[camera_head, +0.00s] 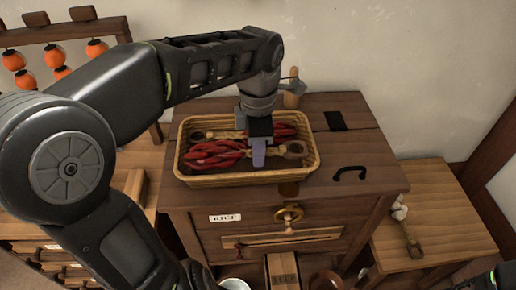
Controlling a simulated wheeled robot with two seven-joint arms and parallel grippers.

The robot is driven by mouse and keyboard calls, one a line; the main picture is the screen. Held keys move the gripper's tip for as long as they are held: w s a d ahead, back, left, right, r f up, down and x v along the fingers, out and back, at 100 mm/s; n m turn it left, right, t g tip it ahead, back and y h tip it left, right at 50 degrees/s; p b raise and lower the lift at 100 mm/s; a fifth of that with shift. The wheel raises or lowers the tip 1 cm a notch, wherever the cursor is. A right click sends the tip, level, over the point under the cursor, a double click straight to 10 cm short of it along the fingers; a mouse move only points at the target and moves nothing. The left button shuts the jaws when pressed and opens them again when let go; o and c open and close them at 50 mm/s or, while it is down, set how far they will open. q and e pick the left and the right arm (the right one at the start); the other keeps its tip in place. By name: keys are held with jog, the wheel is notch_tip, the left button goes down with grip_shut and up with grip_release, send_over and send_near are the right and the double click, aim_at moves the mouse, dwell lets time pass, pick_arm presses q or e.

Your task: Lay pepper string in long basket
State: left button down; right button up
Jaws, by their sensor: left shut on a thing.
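The long basket (250,179) is a tan wicker tray on top of the wooden cabinet. Red braided peppers (215,155) lie in its left and middle part, and more red peppers (284,130) show at its back right. My left gripper (259,158) points down into the middle of the basket, shut on the pepper string; its fingers hide part of the peppers. I cannot tell whether the red parts are one string or two. Brown wooden rounded ends show at the basket's right (296,149) and left (196,136).
The cabinet top (372,140) is partly bare to the basket's right, with a black handle (349,173) and a dark square patch (335,120). A rack with orange lanterns (55,55) stands back left.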

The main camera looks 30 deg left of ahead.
pick_arm(q)
jog(key=shift+f+b, duration=0.4)
jog(key=shift+f, duration=0.35)
jog(key=c, duration=0.6)
grip_release()
dwell(0.3)
jog(key=shift+r, duration=0.1)
jog(key=shift+r+p, duration=3.5)
jog(key=shift+r, duration=1.45)
